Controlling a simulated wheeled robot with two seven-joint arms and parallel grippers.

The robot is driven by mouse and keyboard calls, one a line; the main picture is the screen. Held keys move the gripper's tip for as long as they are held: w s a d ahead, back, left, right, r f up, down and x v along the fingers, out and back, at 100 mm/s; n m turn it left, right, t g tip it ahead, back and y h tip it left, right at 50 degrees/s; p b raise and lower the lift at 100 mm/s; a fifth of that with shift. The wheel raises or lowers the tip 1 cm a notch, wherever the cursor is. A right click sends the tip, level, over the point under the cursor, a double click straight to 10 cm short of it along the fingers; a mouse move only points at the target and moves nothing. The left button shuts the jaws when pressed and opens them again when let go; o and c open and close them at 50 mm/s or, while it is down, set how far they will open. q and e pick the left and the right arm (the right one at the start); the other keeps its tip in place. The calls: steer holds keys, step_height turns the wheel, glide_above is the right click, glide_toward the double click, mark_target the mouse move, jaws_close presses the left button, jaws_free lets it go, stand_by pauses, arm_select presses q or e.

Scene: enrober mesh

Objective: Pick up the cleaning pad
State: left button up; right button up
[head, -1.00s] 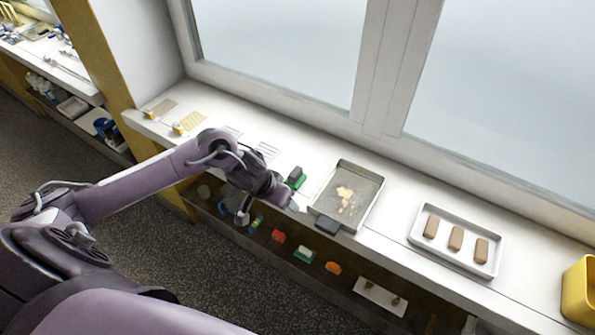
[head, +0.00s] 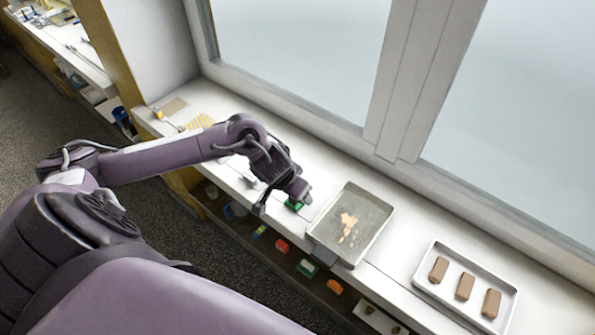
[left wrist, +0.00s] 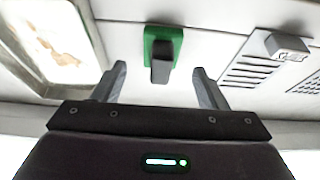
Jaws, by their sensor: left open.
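The cleaning pad is taken to be the green block with a dark grey handle. In the left wrist view the pad (left wrist: 176,40) lies flat on the white counter, its handle upright between and beyond my fingertips. My left gripper (left wrist: 159,72) is open and empty, its two fingers apart on either side of the handle's line, not visibly touching it. In the head view the pad (head: 294,204) shows only partly, beneath my left gripper (head: 283,198), at the counter's front edge. My right gripper is not in view.
A metal tray (head: 378,233) with tan residue stands right of the pad; a grey block (head: 323,255) sits at its front edge. A white tray (head: 424,283) with three brown bars is farther right. A lower shelf holds several coloured items. A window frame (head: 330,120) backs the counter.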

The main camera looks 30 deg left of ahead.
arm_select(q)
steer(key=x, duration=0.3)
steer(key=shift+s, duration=0.1)
steer(key=shift+f, duration=0.25)
steer(key=c, duration=1.1)
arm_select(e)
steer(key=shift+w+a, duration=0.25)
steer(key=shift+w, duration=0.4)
arm_select(q)
steer(key=shift+r, duration=0.15)
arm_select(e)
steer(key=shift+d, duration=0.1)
